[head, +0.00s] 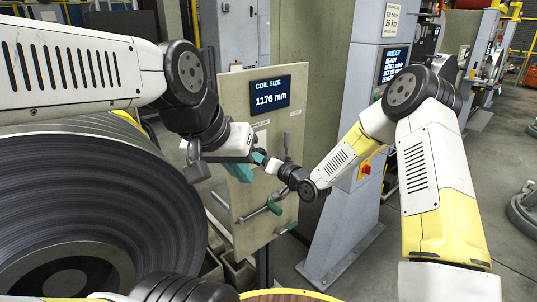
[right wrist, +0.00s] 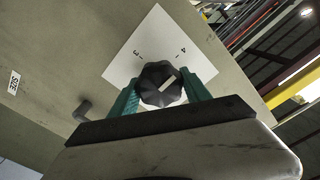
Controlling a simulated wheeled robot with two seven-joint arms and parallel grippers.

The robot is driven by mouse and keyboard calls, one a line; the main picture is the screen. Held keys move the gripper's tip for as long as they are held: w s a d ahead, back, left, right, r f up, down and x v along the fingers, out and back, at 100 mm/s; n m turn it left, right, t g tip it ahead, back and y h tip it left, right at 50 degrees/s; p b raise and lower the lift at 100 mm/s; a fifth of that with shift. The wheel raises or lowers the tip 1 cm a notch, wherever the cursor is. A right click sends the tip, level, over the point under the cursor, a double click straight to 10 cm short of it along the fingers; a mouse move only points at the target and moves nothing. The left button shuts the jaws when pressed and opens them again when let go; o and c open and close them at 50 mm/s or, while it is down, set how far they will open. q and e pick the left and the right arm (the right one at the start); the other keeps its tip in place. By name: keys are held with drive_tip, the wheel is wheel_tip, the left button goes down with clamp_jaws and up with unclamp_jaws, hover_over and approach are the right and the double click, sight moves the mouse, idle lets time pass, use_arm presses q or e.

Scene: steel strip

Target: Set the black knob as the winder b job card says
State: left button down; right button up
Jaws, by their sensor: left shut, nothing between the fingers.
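The black knob (right wrist: 153,90) sits on a white dial plate (right wrist: 150,45) marked 3 and 4 in the right wrist view. Its white pointer line slants to the upper right, on the side of the 4. My right gripper (right wrist: 161,84) has one teal finger on each side of the knob, and both appear to touch it. In the head view the knob is hidden behind my arms. My left gripper (head: 259,158) is shut and empty in front of the beige panel (head: 236,100).
A screen (head: 270,93) on the panel reads "COIL SIZE 1176 mm". Teal-ended levers (head: 274,207) stick out low on the panel. A large steel coil (head: 110,180) stands at left. A grey cabinet (head: 345,215) stands right of the panel, partly behind my right arm.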

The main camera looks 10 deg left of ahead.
drive_tip(key=c, duration=0.8)
drive_tip(key=shift+n, duration=0.3)
drive_tip(key=n, duration=0.8)
drive_tip(key=shift+s+n, duration=0.1)
drive_tip(key=shift+n, duration=0.3)
drive_tip(key=n, duration=0.4)
drive_tip(key=shift+a, duration=0.1)
drive_tip(key=shift+f+n, duration=0.1)
drive_tip(key=shift+n, duration=2)
